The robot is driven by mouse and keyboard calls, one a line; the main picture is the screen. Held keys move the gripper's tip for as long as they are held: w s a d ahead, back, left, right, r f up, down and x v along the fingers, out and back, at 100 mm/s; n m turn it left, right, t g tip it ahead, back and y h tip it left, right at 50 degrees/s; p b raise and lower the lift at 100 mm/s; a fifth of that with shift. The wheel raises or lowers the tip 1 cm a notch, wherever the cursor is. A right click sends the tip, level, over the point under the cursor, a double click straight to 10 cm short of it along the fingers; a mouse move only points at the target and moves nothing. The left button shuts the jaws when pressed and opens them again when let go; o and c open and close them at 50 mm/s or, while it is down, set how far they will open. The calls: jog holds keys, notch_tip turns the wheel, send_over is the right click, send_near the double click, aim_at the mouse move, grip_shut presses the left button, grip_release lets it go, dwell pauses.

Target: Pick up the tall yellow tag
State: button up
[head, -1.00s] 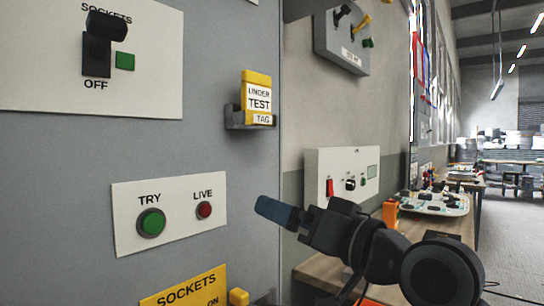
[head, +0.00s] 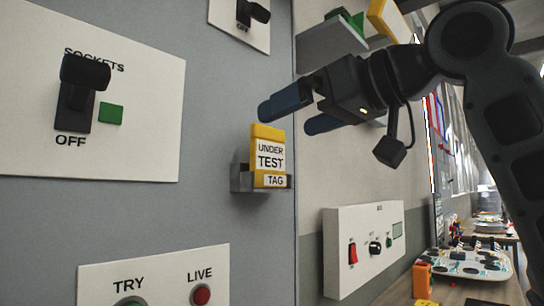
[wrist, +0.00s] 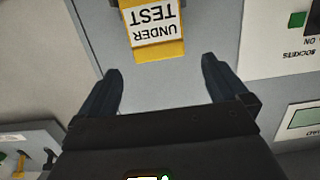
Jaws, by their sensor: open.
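The tall yellow tag (head: 268,157) stands upright in a small grey holder (head: 240,180) on the grey panel, with a white label reading "UNDER TEST TAG". Its yellow top end also shows in the wrist view (wrist: 154,28), upside down and beyond my fingertips; its far end is cut off by the picture edge. My gripper (head: 285,113) is open and empty, above and slightly right of the tag in the head view. In the wrist view my two blue fingers (wrist: 162,83) are apart, with the tag lying roughly in line with the gap between them.
A sockets switch plate (head: 150,100) is left of the tag, and a TRY and LIVE button plate (head: 150,275) is below. A white control box (head: 335,245) is at lower right, above a bench with a white board (head: 460,265). A grey shelf-like box (head: 325,45) is above my gripper.

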aim_at(272, 128)
jog(key=p+x, duration=0.1)
jog(key=x, duration=0.5)
jog(key=shift+w+a, duration=0.2)
jog(key=shift+c, duration=0.3)
jog(key=c, duration=0.9)
